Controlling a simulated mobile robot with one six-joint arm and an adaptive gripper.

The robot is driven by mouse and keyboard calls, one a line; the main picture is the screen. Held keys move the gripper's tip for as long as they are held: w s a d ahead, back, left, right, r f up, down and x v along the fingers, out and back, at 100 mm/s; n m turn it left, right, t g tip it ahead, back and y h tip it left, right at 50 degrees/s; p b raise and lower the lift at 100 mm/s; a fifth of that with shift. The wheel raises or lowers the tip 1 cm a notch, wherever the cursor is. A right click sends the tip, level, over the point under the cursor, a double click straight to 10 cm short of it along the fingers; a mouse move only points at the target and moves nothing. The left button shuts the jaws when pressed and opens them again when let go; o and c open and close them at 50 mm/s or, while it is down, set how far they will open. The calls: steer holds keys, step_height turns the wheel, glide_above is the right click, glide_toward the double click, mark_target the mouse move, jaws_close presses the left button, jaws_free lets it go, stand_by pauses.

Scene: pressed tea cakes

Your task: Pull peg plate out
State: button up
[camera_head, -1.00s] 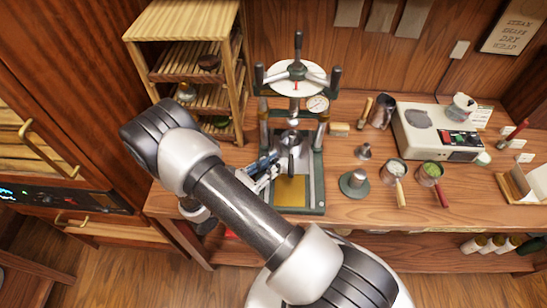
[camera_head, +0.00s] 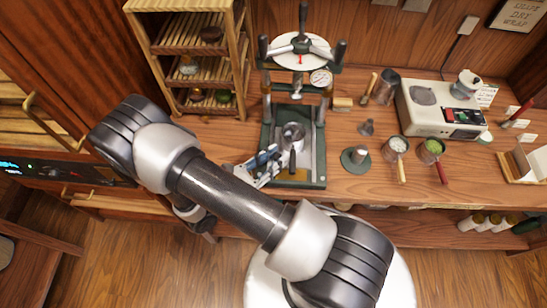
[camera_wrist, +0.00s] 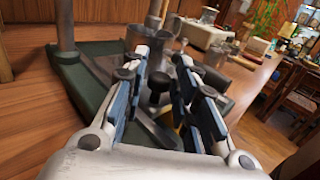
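The press (camera_head: 300,50) has a dark green base (camera_head: 318,160) with a tan square (camera_head: 292,176) at its front. A metal cup-like part (camera_head: 291,132) with a dark handle (camera_head: 292,160) stands over that base; I cannot tell whether it is the peg plate. My gripper (camera_head: 270,160) is low at the left front of the base. In the wrist view the fingers (camera_wrist: 165,90) are spread, with a round black knob (camera_wrist: 158,86) showing between them and a metal part (camera_wrist: 195,78) behind. I see no clear grip on the knob. The fingers partly hide the base.
A wooden shelf rack (camera_head: 195,60) stands left of the press. The table's front edge runs just below the base.

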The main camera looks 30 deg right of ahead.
steer(key=s+a, duration=0.2)
steer(key=a, duration=0.9)
steer(key=shift+s+a, duration=0.15)
steer(key=shift+a, duration=0.25)
